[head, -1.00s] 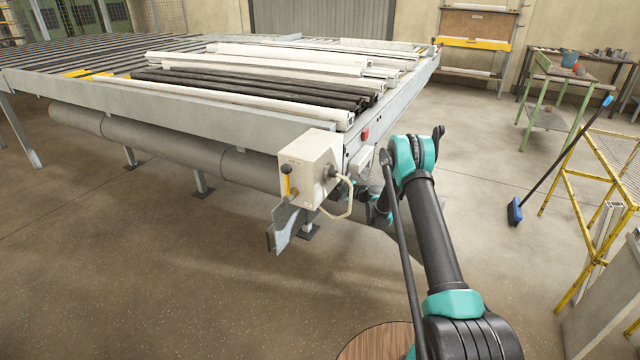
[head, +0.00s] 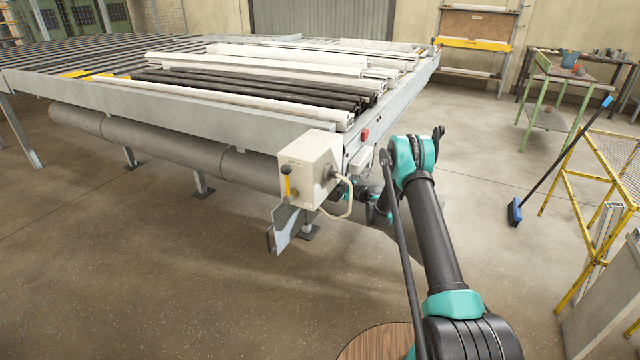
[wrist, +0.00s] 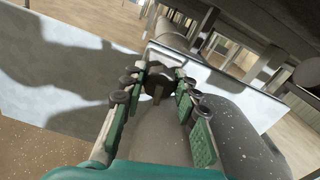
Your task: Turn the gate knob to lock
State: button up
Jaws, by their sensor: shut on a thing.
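In the wrist view my gripper (wrist: 160,78) has its two green-padded fingers closed around a small dark knob (wrist: 157,88), which I take to be the gate knob. The knob sits in front of a pale metal plate (wrist: 215,82). The fingers hide much of it, so I cannot read its angle. In the head view the gripper and knob are hidden behind the beige control box (head: 311,165) at the bench corner. My wrist shows just right of that box.
The box carries a yellow lever (head: 287,186) and a looped cable (head: 346,205). A grey metal bracket (head: 283,228) hangs below it. White and black profiles (head: 250,88) lie on the bench. A blue broom (head: 515,211) and yellow rack (head: 566,235) stand right.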

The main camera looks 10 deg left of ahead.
jog(key=shift+m, duration=1)
jog(key=o, duration=1.1)
jog(key=shift+o, duration=0.2)
jog(key=v, duration=1.2)
